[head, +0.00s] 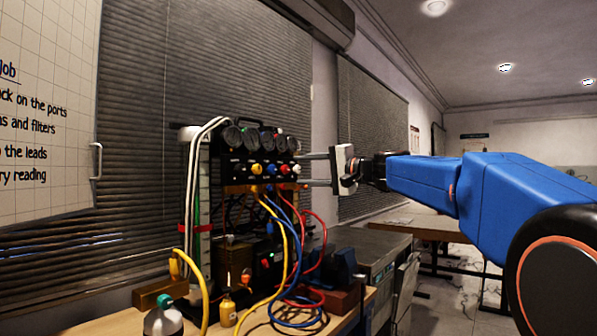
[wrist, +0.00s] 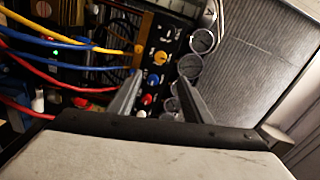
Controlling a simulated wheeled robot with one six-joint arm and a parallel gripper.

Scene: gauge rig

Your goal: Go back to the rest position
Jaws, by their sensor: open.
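My gripper (head: 318,168) is in the head view, to the right of the gauge rig (head: 258,167) at about the height of its knobs. Its two long grey fingers point left toward the rig and stand apart with nothing between them. In the wrist view my gripper (wrist: 158,93) shows both fingers spread, with the coloured knobs and the round gauges (wrist: 190,66) of the rig beyond them. I cannot tell the exact gap between the fingertips and the rig.
Yellow, blue and red leads (head: 287,240) hang in front of the rig over the wooden bench (head: 110,325). A yellow bottle (head: 227,310) and a grey container (head: 163,320) stand at the bench front. A grey cabinet (head: 375,255) stands below my arm. Blinds cover the wall behind.

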